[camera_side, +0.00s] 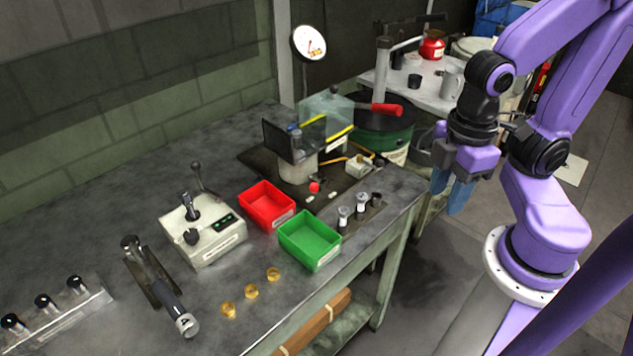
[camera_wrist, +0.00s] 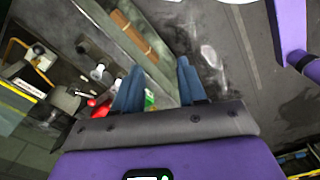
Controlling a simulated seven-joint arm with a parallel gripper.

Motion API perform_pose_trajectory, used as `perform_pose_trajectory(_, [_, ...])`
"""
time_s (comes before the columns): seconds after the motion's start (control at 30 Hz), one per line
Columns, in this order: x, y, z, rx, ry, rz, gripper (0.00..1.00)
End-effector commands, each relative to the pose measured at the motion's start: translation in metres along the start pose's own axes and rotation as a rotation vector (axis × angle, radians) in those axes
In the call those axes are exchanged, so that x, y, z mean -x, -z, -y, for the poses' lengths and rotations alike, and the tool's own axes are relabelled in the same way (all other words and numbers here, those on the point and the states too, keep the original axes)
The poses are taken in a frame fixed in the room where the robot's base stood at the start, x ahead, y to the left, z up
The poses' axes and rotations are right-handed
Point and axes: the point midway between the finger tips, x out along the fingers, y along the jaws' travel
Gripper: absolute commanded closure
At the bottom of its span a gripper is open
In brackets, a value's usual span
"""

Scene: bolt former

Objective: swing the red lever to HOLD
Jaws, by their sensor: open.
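I cannot read a HOLD mark anywhere. My gripper (camera_side: 451,190) is on the right, off the bench's right end, pointing down with its blue fingers apart and empty.
A red bin (camera_side: 266,205) and a green bin (camera_side: 310,240) stand on the bench, near a small control box (camera_side: 203,230) with levers. A dark green drum (camera_side: 384,135) stands behind the bench's right end.

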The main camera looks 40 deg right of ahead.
Motion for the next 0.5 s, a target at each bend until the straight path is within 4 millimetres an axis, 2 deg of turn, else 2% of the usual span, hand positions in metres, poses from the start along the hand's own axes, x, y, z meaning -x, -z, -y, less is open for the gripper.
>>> perform_pose_trajectory(0.03, [0.0, 0.001, -0.001, -0.002, 0.001, -0.001, 0.78])
perform_pose_trajectory(0.1, [0.0, 0.005, -0.003, -0.011, 0.003, -0.007, 1.0])
perform_pose_trajectory(0.27, [-0.002, 0.028, -0.017, -0.055, 0.016, -0.039, 1.0])
perform_pose_trajectory(0.5, [-0.007, 0.078, -0.064, -0.164, 0.024, -0.131, 1.0])
